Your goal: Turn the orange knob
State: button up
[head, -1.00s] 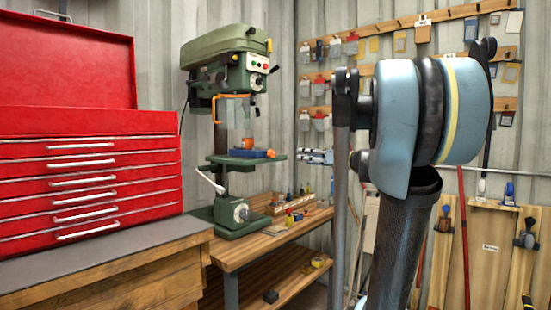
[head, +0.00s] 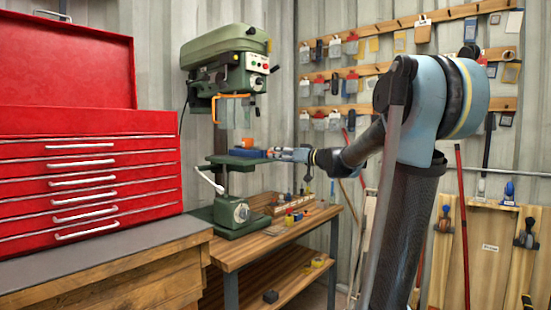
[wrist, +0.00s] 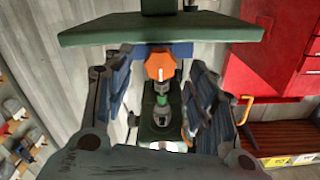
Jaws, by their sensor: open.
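The orange knob (wrist: 160,65) is a faceted knob with a white line on it. In the wrist view, which looks upside down, it sits against a blue block (wrist: 183,50) beside the green drill press table (wrist: 160,30). My gripper (wrist: 161,72) is open, with one finger on each side of the knob in the picture; no contact shows. In the head view the knob (head: 248,143) is small, above the blue block (head: 247,153) on the press table. My gripper (head: 277,153) reaches in from the right at about block height.
The green drill press (head: 228,60) stands on a wooden bench (head: 255,245). A red tool chest (head: 90,180) stands at the left. Small items lie on the bench at the right of the press base.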

jog(key=shift+x, duration=1.75)
jog(key=shift+c, duration=0.2)
jog(key=c, duration=1)
jog(key=shift+d, duration=0.15)
